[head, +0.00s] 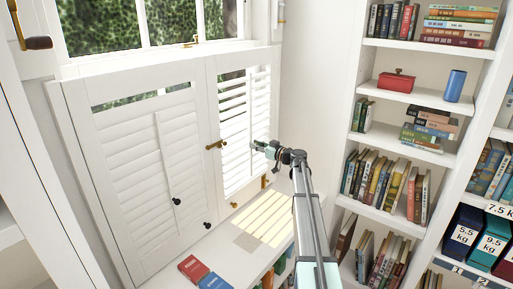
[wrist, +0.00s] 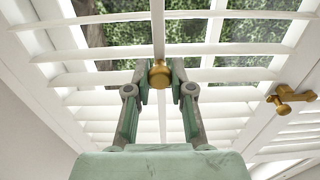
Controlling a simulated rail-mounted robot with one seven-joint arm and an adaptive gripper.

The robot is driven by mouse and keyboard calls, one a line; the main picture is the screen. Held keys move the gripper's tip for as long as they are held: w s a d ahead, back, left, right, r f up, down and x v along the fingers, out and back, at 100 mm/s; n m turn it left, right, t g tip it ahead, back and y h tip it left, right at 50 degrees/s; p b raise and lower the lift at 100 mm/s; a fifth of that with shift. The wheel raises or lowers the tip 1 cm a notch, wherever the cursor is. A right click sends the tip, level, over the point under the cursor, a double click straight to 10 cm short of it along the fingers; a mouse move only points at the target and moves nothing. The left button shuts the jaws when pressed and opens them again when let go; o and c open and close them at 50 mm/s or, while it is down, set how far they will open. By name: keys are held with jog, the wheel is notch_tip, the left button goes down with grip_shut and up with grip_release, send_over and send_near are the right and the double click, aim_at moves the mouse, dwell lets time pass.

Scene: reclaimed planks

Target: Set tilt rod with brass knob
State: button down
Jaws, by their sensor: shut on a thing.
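The right shutter panel (head: 236,135) has its slats open, with daylight and greenery showing between them. Its white tilt rod (wrist: 158,28) runs down the middle of the slats in the wrist view. The brass knob (wrist: 159,75) sits on that rod, between my fingertips. My gripper (head: 262,147) is at the right panel in the head view and hides the knob there. In the wrist view my gripper (wrist: 160,88) is shut on the brass knob. The left shutter panel (head: 150,175) has a tilt rod with a dark knob (head: 177,201) and its slats look closed.
A brass latch (head: 216,145) sticks out between the panels, left of my gripper; it also shows in the wrist view (wrist: 290,97). Red and blue books (head: 204,275) lie on the sill below. A bookcase (head: 398,97) stands to the right.

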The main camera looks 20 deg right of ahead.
jog(key=shift+f+b, duration=1.1)
jog(key=shift+b, duration=0.5)
jog(key=shift+r, duration=0.15)
jog(key=c, duration=1)
grip_release()
jog(key=shift+s, duration=0.1)
jog(key=v, duration=1.1)
jog(key=shift+s+d, duration=0.1)
jog(key=shift+s, duration=0.3)
